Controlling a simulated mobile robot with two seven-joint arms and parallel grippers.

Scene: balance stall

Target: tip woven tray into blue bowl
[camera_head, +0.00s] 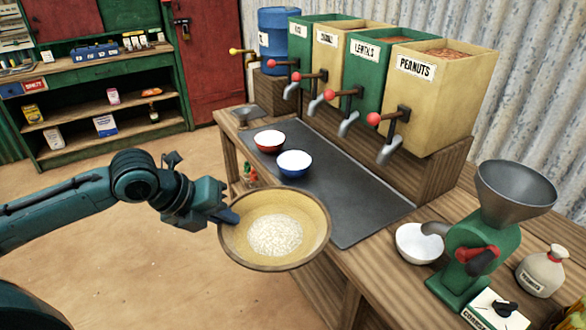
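The woven tray (236,245) is a shallow, tan round tray with pale grains gathered in its middle. My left gripper (232,216) is shut on the tray's left rim and holds it roughly level in front of the counter's edge. The blue bowl (294,166) is blue outside with a white inside, and stands on the dark mat behind the tray, a little to the right. The bowl looks empty. The tray and bowl are apart. My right gripper is not in the picture.
A red bowl (269,142) stands close behind the blue bowl on the dark mat (365,205). Labelled dispensers (415,95) with red-knobbed levers line the back. A green grinder (475,250) and a white bowl (416,243) stand at right. The mat's front right is clear.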

